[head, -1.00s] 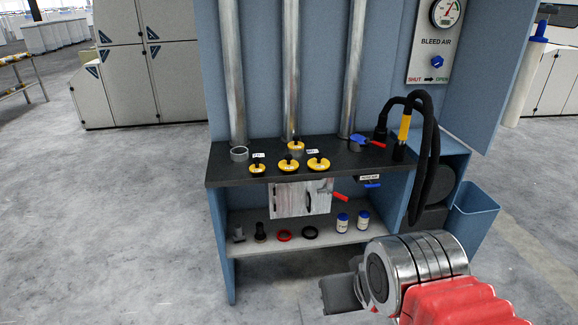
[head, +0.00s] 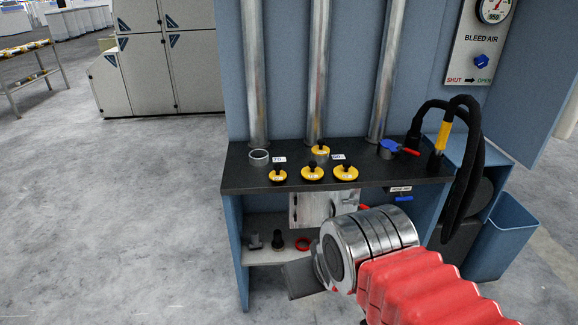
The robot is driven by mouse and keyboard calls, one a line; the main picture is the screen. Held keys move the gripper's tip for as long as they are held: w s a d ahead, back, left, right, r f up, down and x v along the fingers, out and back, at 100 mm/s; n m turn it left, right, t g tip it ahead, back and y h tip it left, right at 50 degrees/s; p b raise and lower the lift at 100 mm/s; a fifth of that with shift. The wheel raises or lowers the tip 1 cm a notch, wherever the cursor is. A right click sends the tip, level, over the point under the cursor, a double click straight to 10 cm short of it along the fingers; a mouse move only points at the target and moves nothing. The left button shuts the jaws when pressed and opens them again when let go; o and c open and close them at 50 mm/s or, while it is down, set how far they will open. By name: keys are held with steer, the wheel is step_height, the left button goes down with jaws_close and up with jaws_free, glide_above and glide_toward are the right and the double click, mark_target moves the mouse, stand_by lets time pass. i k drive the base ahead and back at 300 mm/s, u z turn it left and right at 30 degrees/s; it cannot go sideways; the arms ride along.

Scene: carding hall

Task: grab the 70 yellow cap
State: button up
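The front row has a smaller left cap (head: 278,177), a middle cap (head: 312,175) and a right cap (head: 346,174); a back cap (head: 320,152) sits at the foot of the middle pipe. Their white markings are too small to read surely, so I cannot tell which is the 70. My gripper (head: 303,280) shows only in part, a dark grey piece beyond my silver wrist, low in front of the bench and apart from the caps. Its fingers are mostly hidden.
An open grey ring (head: 259,157) is under the left pipe. The lower shelf (head: 262,257) holds small parts, partly hidden by my arm. A blue bin (head: 505,235) stands right.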

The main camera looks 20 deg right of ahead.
mark_target(312, 172)
steer(key=u, duration=0.25)
steer(key=i, duration=1.35)
steer(key=z, duration=0.15)
